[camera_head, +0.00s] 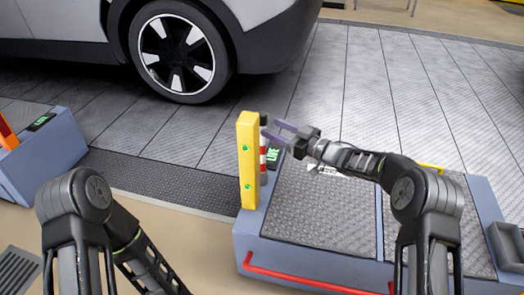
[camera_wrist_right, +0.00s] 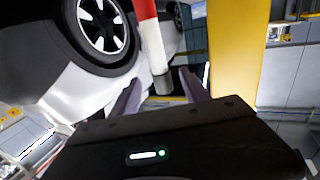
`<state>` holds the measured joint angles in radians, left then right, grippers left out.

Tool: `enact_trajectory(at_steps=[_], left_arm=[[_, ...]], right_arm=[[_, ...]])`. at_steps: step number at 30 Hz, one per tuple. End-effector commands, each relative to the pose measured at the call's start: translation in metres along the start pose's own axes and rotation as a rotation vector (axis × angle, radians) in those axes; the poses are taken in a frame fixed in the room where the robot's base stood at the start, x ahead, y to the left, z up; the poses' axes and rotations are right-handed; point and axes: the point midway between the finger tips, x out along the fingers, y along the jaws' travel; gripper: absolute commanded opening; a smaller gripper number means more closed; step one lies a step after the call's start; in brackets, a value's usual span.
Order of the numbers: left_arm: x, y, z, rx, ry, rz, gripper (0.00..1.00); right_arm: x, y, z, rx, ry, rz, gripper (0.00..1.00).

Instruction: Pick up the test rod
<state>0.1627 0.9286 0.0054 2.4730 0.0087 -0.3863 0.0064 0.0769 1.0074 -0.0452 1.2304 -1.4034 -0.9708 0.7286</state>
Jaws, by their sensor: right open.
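The test rod (camera_head: 263,154) has red and white bands and a dark end. It stands upright close beside the yellow post (camera_head: 248,165) in the head view. In the right wrist view the rod (camera_wrist_right: 151,38) comes down from the top, its dark end (camera_wrist_right: 161,83) lying between the finger lines. My right gripper (camera_head: 273,130) is open, its purple fingers pointing at the rod's upper dark part. I cannot tell whether the fingers touch it. The fingers also show in the right wrist view (camera_wrist_right: 161,96). My left arm is at lower left, its gripper out of view.
The post stands on the corner of a blue-grey platform with metal plates (camera_head: 318,215) and a red front rail (camera_head: 305,281). A second blue unit (camera_head: 42,160) stands at left. A car (camera_head: 180,50) is parked behind. Floor between the units is clear.

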Motion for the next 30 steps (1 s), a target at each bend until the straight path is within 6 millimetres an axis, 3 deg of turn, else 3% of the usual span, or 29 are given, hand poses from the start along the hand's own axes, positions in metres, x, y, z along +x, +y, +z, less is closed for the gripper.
enact_trajectory(at_steps=[10, 21, 30], left_arm=[[0.002, -0.001, 0.000, 0.000, 0.001, 0.000, 0.35], [0.026, -0.008, -0.002, -0.001, 0.013, 0.000, 0.35], [0.026, -0.007, -0.003, -0.001, 0.015, 0.000, 0.35]], right_arm=[[0.004, 0.000, 0.001, 0.000, 0.000, 0.001, 0.54], [0.049, -0.002, 0.001, -0.003, 0.001, 0.001, 0.54], [0.054, -0.001, -0.002, -0.001, 0.000, 0.002, 0.54]])
